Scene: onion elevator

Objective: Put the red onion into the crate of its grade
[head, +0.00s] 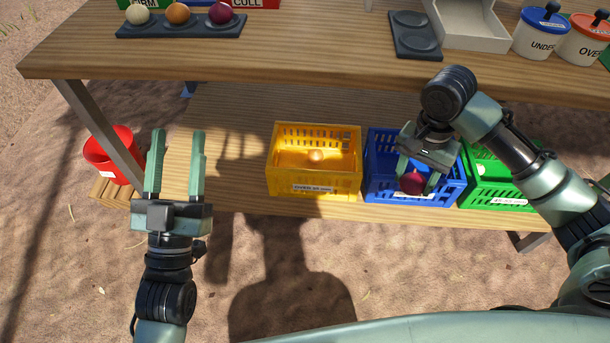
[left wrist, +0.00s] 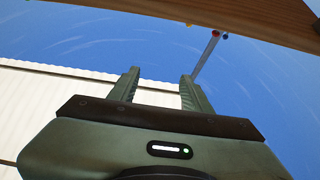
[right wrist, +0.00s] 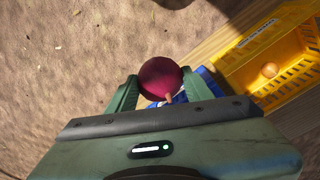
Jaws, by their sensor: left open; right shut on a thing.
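The red onion (head: 411,182) is between the fingers of my right gripper (head: 422,180), which is shut on it. The onion is over the blue crate (head: 385,191) on the lower shelf; it also shows in the right wrist view (right wrist: 161,78). The yellow crate (head: 315,183) stands to the left with one onion (head: 316,155) in it. The green crate (head: 482,190) stands to the right, partly hidden by my right arm, with a pale onion partly visible inside. My left gripper (head: 176,150) is open and empty, left of the crates. The crate labels are too small to read surely.
The upper table (head: 300,60) overhangs the shelf (head: 235,150). On it are a dark tray (head: 182,26) with three onions, an empty dark tray (head: 415,35), a white bin (head: 465,28) and lidded tubs (head: 540,35). A red bucket (head: 108,155) stands at the left.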

